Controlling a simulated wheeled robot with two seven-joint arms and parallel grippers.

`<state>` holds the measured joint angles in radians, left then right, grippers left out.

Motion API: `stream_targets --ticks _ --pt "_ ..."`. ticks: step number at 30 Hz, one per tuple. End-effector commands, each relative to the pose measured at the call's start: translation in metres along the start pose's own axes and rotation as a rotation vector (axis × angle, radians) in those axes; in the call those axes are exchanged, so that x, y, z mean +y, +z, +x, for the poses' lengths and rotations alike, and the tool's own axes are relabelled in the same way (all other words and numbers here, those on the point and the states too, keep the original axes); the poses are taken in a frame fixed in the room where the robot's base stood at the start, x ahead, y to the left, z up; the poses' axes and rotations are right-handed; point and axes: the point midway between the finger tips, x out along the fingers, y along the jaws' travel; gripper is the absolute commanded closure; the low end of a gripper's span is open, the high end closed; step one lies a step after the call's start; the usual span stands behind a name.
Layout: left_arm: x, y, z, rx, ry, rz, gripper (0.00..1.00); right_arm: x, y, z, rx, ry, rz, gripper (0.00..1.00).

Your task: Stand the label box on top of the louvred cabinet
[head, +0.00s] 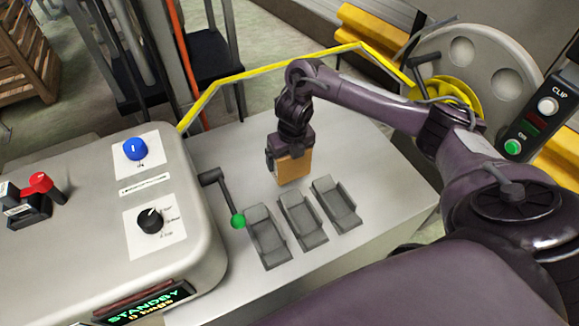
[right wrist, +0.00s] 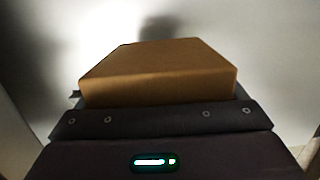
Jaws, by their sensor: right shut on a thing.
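The label box (head: 293,166) is a small orange-brown box. My right gripper (head: 285,151) points down and is shut on it, above the pale flat top. In the right wrist view the brown box (right wrist: 160,72) fills the middle, between the dark gripper parts. The pale grey cabinet top (head: 365,160) lies under the box, with three grey raised, louvre-like pieces (head: 302,218) in front of it. Whether the box's underside touches the surface cannot be told. My left gripper is not in view.
A lever with a green knob (head: 238,221) stands just left of the grey pieces. A rounded control housing (head: 80,240) with knobs fills the left. A yellow rail (head: 270,70) runs along the back. A large grey wheel (head: 470,60) stands behind my right arm.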

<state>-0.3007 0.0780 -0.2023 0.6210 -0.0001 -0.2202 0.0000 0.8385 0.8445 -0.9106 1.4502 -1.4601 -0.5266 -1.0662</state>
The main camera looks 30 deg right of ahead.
Motion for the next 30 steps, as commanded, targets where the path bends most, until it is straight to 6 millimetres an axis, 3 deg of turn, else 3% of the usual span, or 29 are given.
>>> stream_targets --ticks 9,21,22,24,30 --pt "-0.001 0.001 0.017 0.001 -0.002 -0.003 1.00 0.001 -0.005 0.037 0.001 0.001 0.000 0.42" --pt "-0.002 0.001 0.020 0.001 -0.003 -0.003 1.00 0.000 -0.005 0.042 -0.001 0.000 -0.002 0.42" --pt "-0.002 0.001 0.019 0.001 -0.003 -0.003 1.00 0.000 -0.005 0.042 0.000 0.000 -0.002 0.08" --pt "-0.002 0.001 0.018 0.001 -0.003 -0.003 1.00 0.000 -0.005 0.041 0.000 0.000 -0.002 0.00" --pt "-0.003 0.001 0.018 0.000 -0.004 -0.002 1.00 0.000 -0.005 0.041 0.000 0.000 -0.001 0.00"
